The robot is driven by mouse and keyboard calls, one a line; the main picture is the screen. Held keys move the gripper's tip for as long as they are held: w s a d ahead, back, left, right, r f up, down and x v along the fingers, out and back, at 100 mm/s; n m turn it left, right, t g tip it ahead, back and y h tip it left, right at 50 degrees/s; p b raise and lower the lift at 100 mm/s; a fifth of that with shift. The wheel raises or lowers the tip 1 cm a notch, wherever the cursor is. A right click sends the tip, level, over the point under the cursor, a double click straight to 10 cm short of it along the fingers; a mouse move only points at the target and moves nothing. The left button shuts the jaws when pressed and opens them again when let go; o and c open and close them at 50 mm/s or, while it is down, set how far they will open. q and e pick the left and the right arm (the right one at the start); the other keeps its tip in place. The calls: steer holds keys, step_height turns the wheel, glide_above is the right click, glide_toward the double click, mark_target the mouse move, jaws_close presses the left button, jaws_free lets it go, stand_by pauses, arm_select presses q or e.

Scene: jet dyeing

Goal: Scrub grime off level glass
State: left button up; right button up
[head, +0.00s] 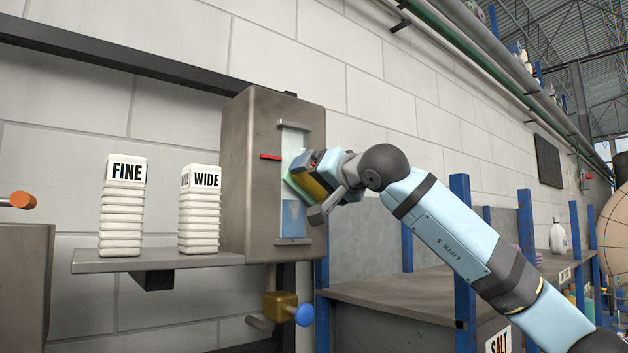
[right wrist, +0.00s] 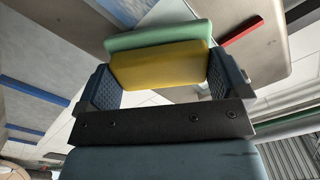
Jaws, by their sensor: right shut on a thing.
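The level glass (head: 293,218) is an upright strip on the front of a grey tank box (head: 250,160), with blue in its lower part. A red pointer (head: 270,157) sticks out beside it. My right gripper (head: 312,178) is shut on a yellow and green sponge, its green face towards the glass. The sponge (right wrist: 160,65) sits between both fingers in the right wrist view. It covers the middle of the glass; whether it touches I cannot tell. Any grime there is hidden or too small to make out. My left gripper is not in view.
A brass valve with a blue knob (head: 304,315) is below. Blue posts (head: 462,250) and a bench (head: 390,293) stand at right.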

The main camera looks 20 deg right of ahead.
steer(key=shift+s, duration=0.1)
steer(key=shift+b+v, duration=1.15)
steer(key=shift+v, duration=1.8)
steer(key=b+v, duration=0.1)
steer(key=v, duration=0.2)
steer(key=shift+d+r, duration=0.1)
